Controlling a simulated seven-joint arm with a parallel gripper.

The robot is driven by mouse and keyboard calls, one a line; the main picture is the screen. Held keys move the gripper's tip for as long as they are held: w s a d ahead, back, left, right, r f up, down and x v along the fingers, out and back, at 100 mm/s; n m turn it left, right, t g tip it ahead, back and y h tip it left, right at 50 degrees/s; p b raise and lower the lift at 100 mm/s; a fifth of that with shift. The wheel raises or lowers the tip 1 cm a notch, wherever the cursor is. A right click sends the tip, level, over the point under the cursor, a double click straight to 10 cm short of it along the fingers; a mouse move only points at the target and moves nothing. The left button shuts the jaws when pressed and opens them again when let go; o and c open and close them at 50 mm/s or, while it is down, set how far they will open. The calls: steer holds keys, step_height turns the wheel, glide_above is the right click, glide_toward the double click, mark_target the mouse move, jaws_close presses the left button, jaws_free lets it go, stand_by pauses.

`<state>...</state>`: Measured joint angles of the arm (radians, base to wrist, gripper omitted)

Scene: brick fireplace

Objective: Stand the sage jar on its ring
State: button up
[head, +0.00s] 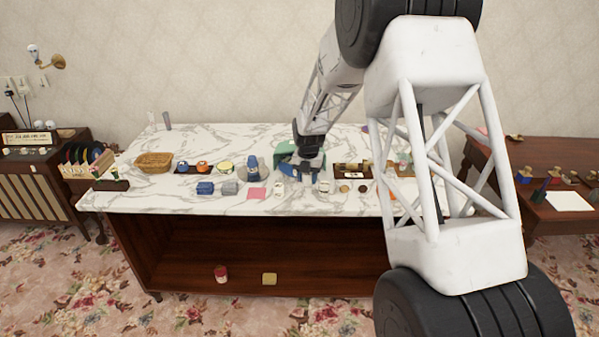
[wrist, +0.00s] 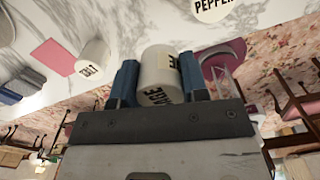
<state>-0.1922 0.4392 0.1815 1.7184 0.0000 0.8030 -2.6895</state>
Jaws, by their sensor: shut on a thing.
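The sage jar (wrist: 160,68) is a white cylinder with dark lettering, seen close up in the wrist view. My gripper (wrist: 159,84) is shut on it, with one blue finger on each side of it. In the head view my gripper (head: 308,172) is over the middle of the marble counter, and I cannot make out the jar in it there. Whether the jar touches the counter is not clear.

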steer(key=shift+w, duration=0.1)
steer(key=shift+w+a+f, duration=0.25)
steer(key=shift+w+a, duration=0.25)
steer(key=shift+w, duration=2.1)
steer(key=shift+w+a+f, duration=0.2)
steer(key=shift+w+a, duration=0.3)
steer(key=shift+w, duration=2.1)
steer(key=shift+w+a+f, duration=0.25)
steer(key=shift+w+a, duration=0.25)
steer(key=shift+w, duration=2.1)
steer(key=shift+f, duration=0.1)
steer(key=shift+f, duration=1.65)
steer(key=shift+f, duration=0.15)
steer(key=o, duration=0.9)
steer(key=shift+o, duration=0.2)
step_height(320, 180, up, 12)
